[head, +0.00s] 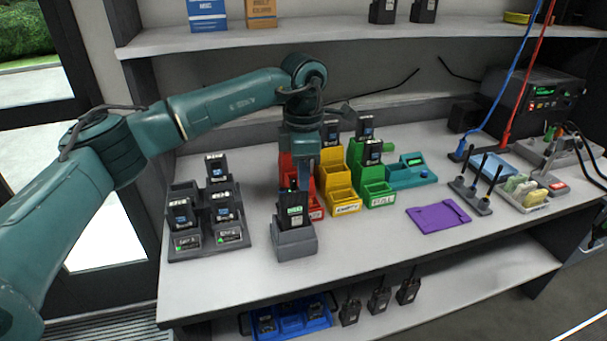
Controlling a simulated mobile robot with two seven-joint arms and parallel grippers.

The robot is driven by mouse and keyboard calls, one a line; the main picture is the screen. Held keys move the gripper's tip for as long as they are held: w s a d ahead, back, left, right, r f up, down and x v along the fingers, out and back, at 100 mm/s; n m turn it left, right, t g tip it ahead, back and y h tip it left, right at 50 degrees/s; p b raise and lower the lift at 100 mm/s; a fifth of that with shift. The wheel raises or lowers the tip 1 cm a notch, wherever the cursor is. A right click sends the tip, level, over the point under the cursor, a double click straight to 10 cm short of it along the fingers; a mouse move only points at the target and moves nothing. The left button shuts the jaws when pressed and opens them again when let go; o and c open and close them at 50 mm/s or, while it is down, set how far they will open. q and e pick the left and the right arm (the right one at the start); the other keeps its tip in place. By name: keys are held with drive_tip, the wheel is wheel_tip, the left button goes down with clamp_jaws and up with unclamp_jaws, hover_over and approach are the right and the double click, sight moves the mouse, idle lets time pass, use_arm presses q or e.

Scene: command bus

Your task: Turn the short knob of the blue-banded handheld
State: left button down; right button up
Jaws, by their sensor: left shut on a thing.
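The handheld (291,212) is black with a small green lit screen and stands upright in a grey cradle (296,244) near the front of the bench. A little blue shows at its top, but the band is too small to make out clearly. My left gripper (302,184) reaches down from above onto the top of this handheld, its fingers pointing down. It is shut on the short knob there; the fingers hide the knob itself. My right gripper is not in view.
A grey multi-slot charger (177,253) with several radios stands to the left. Red, yellow (345,197) and green bins (378,190) sit close behind and right of the gripper. A purple mat (438,217) lies to the right. The bench front between is clear.

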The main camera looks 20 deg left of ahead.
use_arm(q)
drive_tip(key=shift+m, duration=0.7)
drive_tip(key=c, duration=1.4)
unclamp_jaws()
drive_tip(key=shift+c, duration=0.2)
wheel_tip(320, 180, up, 13)
drive_tip(key=shift+r+b, duration=0.15)
drive_tip(key=shift+b, duration=0.2)
